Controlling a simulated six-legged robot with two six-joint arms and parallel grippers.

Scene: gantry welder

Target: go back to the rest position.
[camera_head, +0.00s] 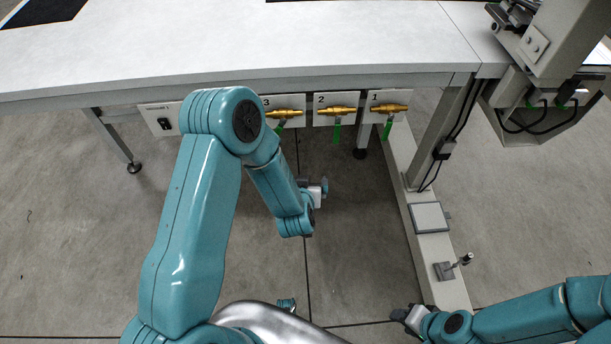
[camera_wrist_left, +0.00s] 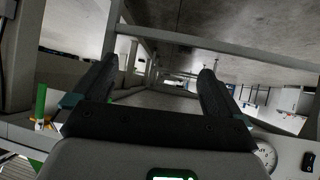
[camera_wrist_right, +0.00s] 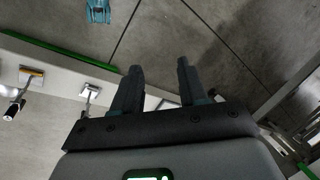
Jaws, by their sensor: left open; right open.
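My left arm comes in from the left in the head view and bends down in front of the bench. Its gripper (camera_head: 318,190) is below the bench edge, small and partly hidden by the wrist. In the left wrist view the two fingers of the left gripper (camera_wrist_left: 158,68) stand wide apart with nothing between them. My right arm comes in from the lower right, and its gripper (camera_head: 402,313) is low beside the floor rail. In the right wrist view the fingers of the right gripper (camera_wrist_right: 160,66) are apart and empty.
The white bench (camera_head: 200,50) spans the top. Under its edge hang a switch box (camera_head: 163,121) and brass valves numbered 3 (camera_head: 283,113), 2 (camera_head: 337,111) and 1 (camera_head: 390,108). A light floor rail (camera_head: 445,285) carries a grey plate (camera_head: 429,217) and a small fitting (camera_head: 445,271).

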